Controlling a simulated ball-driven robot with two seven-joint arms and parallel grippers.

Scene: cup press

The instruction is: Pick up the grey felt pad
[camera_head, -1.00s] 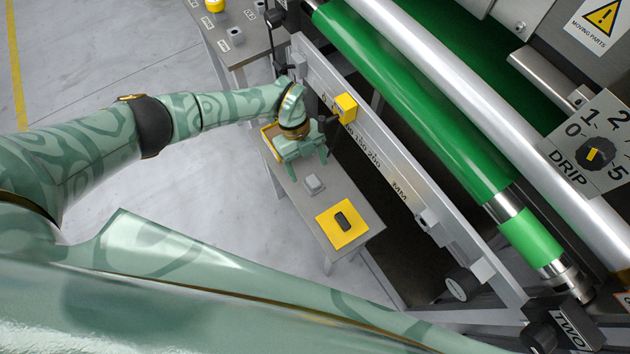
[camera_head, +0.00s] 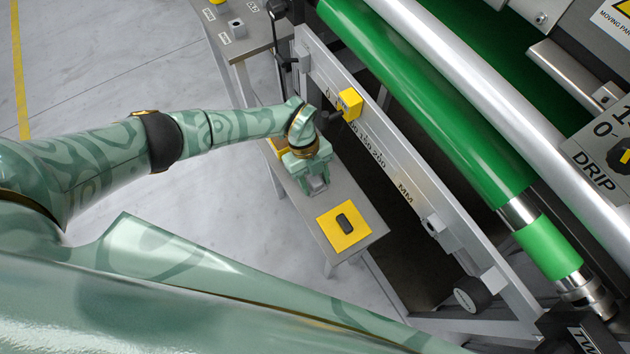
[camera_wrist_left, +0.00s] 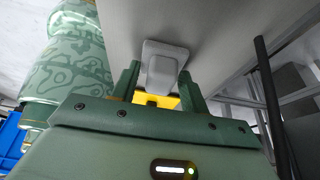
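The grey felt pad (camera_wrist_left: 165,52) sits on the narrow grey side table (camera_head: 350,190). In the left wrist view it has a flat base with a raised block on it. My left gripper (camera_wrist_left: 161,85) is over it, with its two fingers apart on either side of the block. Small gaps show between the fingers and the block, so it looks open. In the head view my left gripper (camera_head: 314,186) covers most of the pad. Only a small grey part shows between the fingers. My right gripper is in neither view.
A yellow mat (camera_head: 327,222) with a dark object (camera_head: 345,223) lies at the table's near end. A yellow tray (camera_head: 275,150) is partly hidden behind my gripper. A metal rail with a yellow block (camera_head: 350,103) and the green roller (camera_head: 440,110) run along the right.

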